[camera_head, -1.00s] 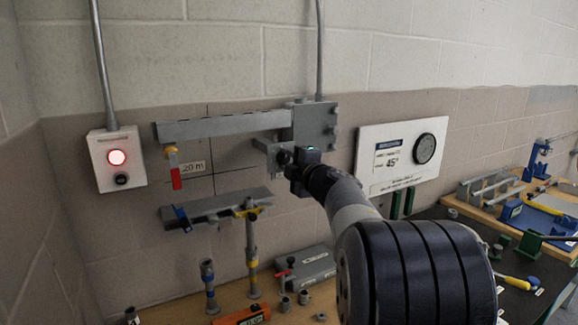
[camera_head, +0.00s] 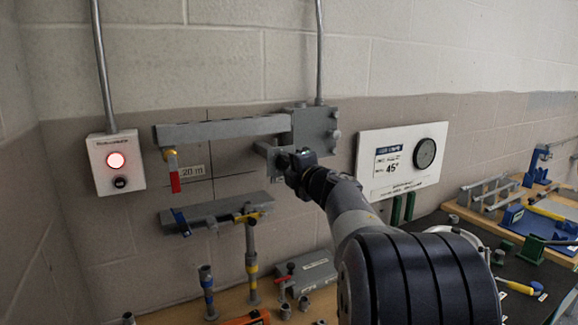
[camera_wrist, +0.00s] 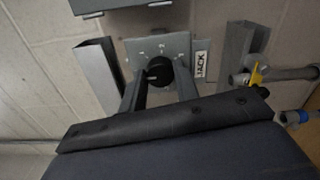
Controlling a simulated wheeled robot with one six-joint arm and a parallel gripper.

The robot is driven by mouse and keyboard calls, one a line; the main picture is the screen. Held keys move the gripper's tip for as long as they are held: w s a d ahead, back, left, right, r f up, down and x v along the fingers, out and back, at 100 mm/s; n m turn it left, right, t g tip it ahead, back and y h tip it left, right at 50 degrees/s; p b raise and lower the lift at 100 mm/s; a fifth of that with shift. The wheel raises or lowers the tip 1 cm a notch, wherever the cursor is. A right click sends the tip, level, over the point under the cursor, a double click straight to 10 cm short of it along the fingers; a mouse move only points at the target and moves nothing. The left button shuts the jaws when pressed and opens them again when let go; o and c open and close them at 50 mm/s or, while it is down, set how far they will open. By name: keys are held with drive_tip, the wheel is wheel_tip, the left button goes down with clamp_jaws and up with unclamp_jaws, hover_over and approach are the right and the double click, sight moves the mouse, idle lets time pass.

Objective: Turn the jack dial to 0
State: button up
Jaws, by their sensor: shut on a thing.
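The jack dial (camera_wrist: 158,70) is a round black knob on a grey plate (camera_wrist: 143,46) with small white marks, next to a white label reading JACK (camera_wrist: 201,62). A pale mark shows on the knob, but I cannot tell which number it points to. My gripper (camera_wrist: 160,78) is shut on the dial, with one finger on each side of it. In the head view my gripper (camera_head: 292,162) is at the wall bracket below the grey box, and it hides the dial there.
A long grey beam (camera_head: 222,130) runs left from the grey wall box (camera_head: 314,130). A lower grey shelf (camera_head: 215,208) is below it. A white gauge panel (camera_head: 395,165) is close on the right.

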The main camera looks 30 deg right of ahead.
drive_tip(key=o, duration=1)
drive_tip(key=s+b, duration=0.1)
drive_tip(key=s, duration=0.9)
drive_tip(key=shift+s+d, duration=0.15)
drive_tip(key=shift+s, duration=0.25)
drive_tip(key=w, duration=0.5)
drive_tip(key=w+p, duration=0.1)
drive_tip(key=w, duration=0.5)
drive_tip(key=shift+a, duration=0.2)
drive_tip(key=shift+s, duration=0.2)
